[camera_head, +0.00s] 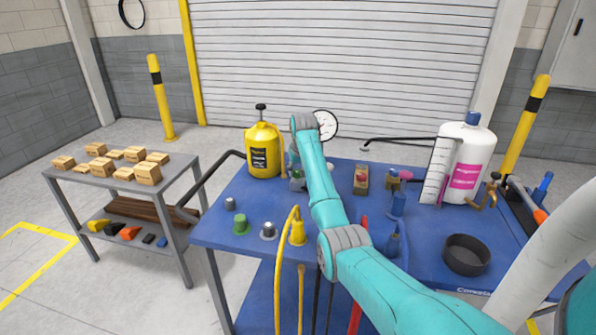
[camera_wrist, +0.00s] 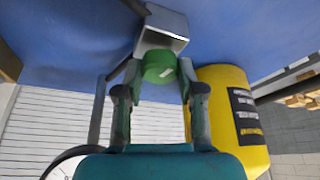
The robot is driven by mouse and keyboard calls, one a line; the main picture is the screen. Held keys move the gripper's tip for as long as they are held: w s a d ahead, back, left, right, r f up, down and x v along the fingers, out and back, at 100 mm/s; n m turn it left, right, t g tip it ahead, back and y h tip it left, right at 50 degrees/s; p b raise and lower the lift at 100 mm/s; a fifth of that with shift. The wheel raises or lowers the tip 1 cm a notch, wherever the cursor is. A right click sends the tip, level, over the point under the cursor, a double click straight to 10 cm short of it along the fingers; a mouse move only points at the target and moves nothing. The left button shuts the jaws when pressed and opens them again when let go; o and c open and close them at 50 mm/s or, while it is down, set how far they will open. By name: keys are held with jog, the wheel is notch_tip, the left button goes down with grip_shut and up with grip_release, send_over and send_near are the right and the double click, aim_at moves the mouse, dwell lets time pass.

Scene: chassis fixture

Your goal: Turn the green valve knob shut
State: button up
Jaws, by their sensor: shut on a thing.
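The green valve knob (camera_wrist: 160,66) shows in the wrist view, sitting at the mouth of a grey metal block (camera_wrist: 165,30) on the blue surface. My gripper (camera_wrist: 158,80) has one finger on each side of the knob and is closed on it. The knob's exact turn cannot be read. In the head view, my teal arm reaches over the blue table (camera_head: 225,185), and its end hides the knob just right of the yellow canister (camera_head: 263,150).
The yellow canister stands close beside my gripper in the wrist view (camera_wrist: 228,105). A round gauge (camera_head: 326,124) stands behind the arm.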

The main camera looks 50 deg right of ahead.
jog(key=m+g+h, duration=0.1)
jog(key=m, duration=0.3)
jog(key=shift+w+a, duration=0.1)
jog(key=m+g, duration=0.1)
jog(key=m, duration=0.3)
jog(key=shift+w+g, duration=0.1)
jog(key=shift+g, duration=0.3)
jog(key=m+g, duration=0.1)
jog(key=m, duration=0.2)
jog(key=shift+m, duration=0.3)
jog(key=shift+m+g, duration=0.5)
jog(key=shift+m, duration=0.4)
jog(key=shift+m+g, duration=0.3)
jog(key=shift+m, duration=0.7)
jog(key=o, duration=1.1)
jog(key=shift+o, duration=0.2)
jog(key=shift+w, duration=0.1)
jog(key=v, duration=1.2)
